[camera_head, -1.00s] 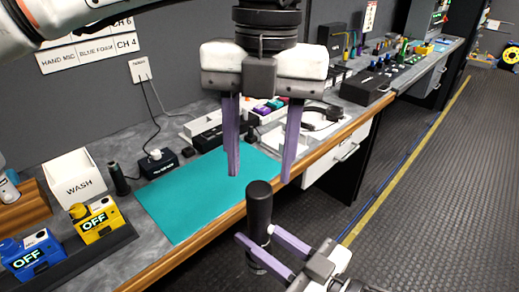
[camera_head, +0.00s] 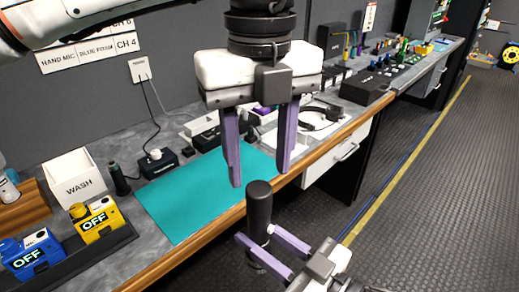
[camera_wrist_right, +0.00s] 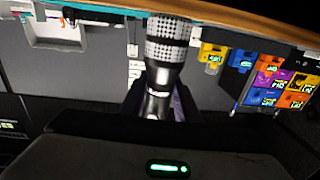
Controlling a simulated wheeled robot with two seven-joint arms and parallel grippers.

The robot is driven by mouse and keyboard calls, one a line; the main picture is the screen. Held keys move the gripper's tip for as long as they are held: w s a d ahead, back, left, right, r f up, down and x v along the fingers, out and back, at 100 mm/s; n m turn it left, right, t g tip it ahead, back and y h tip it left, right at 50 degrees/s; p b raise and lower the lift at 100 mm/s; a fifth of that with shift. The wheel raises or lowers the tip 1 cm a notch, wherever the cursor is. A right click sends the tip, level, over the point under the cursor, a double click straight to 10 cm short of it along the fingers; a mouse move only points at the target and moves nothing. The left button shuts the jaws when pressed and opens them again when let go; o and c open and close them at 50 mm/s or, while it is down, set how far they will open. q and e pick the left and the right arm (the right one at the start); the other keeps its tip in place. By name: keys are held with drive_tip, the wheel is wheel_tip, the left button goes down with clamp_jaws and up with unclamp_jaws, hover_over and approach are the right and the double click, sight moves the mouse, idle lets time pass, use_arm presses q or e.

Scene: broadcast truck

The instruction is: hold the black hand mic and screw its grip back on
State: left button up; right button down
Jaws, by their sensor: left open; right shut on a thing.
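The black hand mic (camera_head: 258,203) stands about upright in front of the desk, its smooth black cylinder end up. My right gripper (camera_head: 257,238) is shut on it below that end. I cannot tell whether the grip is seated or loose.
A teal mat (camera_head: 185,200) lies bare on the grey desk. A white WASH box (camera_head: 74,180), a yellow OFF unit (camera_head: 97,220) and a blue OFF unit (camera_head: 28,257) stand at the left. A headset (camera_head: 318,115) lies behind.

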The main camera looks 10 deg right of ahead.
sight(259, 188)
use_arm(q)
wheel_tip(259, 188, down, 7)
drive_tip(key=shift+r, duration=0.1)
idle(0.4)
